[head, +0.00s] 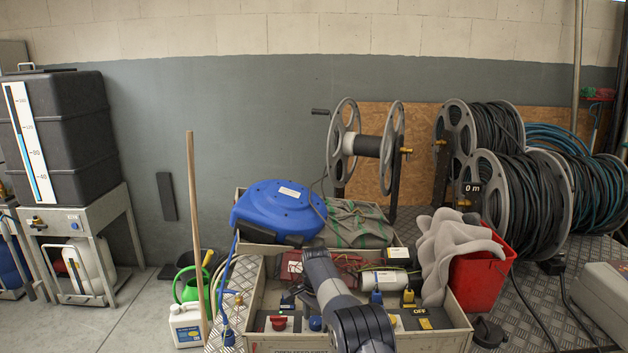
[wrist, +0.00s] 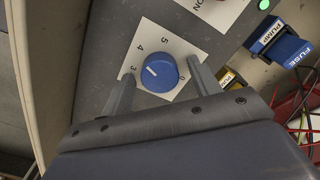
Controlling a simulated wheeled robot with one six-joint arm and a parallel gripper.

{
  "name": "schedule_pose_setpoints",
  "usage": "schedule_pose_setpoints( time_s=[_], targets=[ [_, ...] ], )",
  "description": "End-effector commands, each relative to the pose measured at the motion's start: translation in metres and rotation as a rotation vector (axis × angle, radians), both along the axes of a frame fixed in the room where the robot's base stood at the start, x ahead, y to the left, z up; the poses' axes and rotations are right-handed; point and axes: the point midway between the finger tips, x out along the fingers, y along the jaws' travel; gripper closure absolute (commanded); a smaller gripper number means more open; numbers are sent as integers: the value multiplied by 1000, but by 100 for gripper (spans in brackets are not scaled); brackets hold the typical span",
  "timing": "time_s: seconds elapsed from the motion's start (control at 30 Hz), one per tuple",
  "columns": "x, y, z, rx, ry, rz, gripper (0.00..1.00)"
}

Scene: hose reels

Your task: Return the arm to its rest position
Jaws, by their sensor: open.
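In the wrist view my gripper (wrist: 160,70) is open, with one finger on each side of a blue dial knob (wrist: 160,78). The knob sits on a white plate with numbers, and its white mark points to the upper left, near the 3 and 4. Small gaps show between the fingers and the knob; the depth between them is hard to tell. In the head view my arm (head: 345,300) reaches over the open control box (head: 360,343), and its jaws cannot be made out there.
A blue reel (head: 280,208), a red bucket (head: 480,275) with grey cloth, and hose reels (head: 520,200) surround the box.

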Motion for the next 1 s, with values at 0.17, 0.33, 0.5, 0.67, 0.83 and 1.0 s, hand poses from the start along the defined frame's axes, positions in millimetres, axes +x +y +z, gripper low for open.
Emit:
schedule_pose_setpoints(
  time_s=[0.17,0.33,0.5,0.67,0.83,1.0],
  targets=[
    [0,0,0,0,0,142,41],
    [0,0,0,0,0,279,41],
    [0,0,0,0,0,417,41],
    [0,0,0,0,0,546,41],
    [0,0,0,0,0,683,41],
    [0,0,0,0,0,820,41]
  ],
)
